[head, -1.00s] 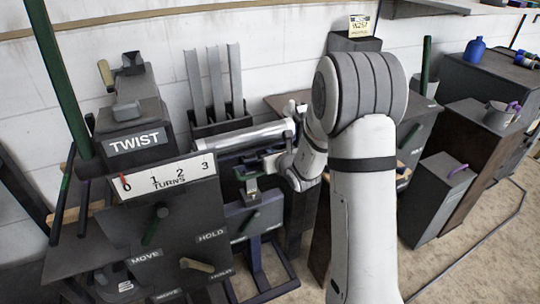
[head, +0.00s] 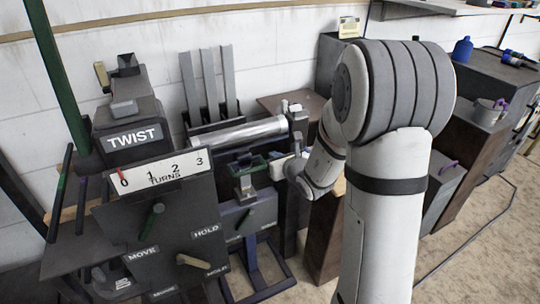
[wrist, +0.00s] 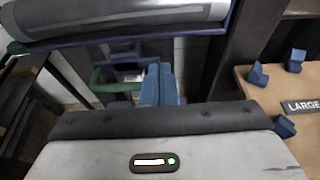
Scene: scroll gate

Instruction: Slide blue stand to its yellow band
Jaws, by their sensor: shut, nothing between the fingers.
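The dark blue stand (head: 262,285) is on the floor in the head view, right of the gate panel, with a frame base and a boxy upper part with green handles. Its upper part sits below the metal roller (head: 240,132). I cannot make out the yellow band. In the wrist view my gripper (wrist: 160,85) shows as two blue fingers pressed together and empty, pointing at green and grey parts below the roller. In the head view my wrist is to the right of the stand's top, apart from it as far as I can tell.
The TWIST box (head: 135,138) and a dark panel with the TURNS scale (head: 160,173) stand left. In the wrist view a wooden surface with a LARGE label (wrist: 302,106) and blue blocks (wrist: 258,75) lies right. Dark cabinets (head: 480,135) stand further right.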

